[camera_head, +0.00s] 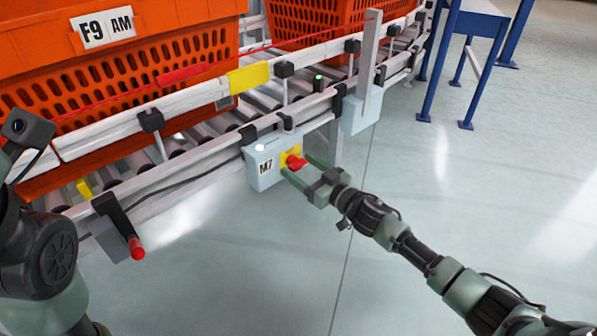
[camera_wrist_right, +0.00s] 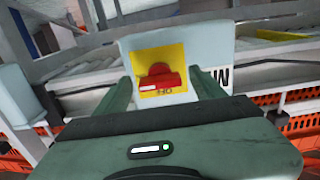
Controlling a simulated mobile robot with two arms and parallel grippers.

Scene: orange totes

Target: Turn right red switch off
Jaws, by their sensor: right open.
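The red switch (camera_head: 296,162) sits on a yellow plate on the front of a pale box (camera_head: 264,168) labelled M7, fixed to the conveyor rail. In the right wrist view the red switch (camera_wrist_right: 162,78) shows on its yellow plate (camera_wrist_right: 178,55), with its handle lying roughly across the picture. My right gripper (camera_head: 297,168) is open, with its fingers pointing at the box. In the wrist view the two fingers (camera_wrist_right: 160,88) stand on either side of the switch, and I cannot tell whether they touch it.
Orange totes (camera_head: 185,63) stand on the roller conveyor (camera_head: 205,135). Another pale box (camera_head: 361,110) hangs right of the M7 box. A blue table (camera_head: 470,25) stands at back right. The floor at right is clear.

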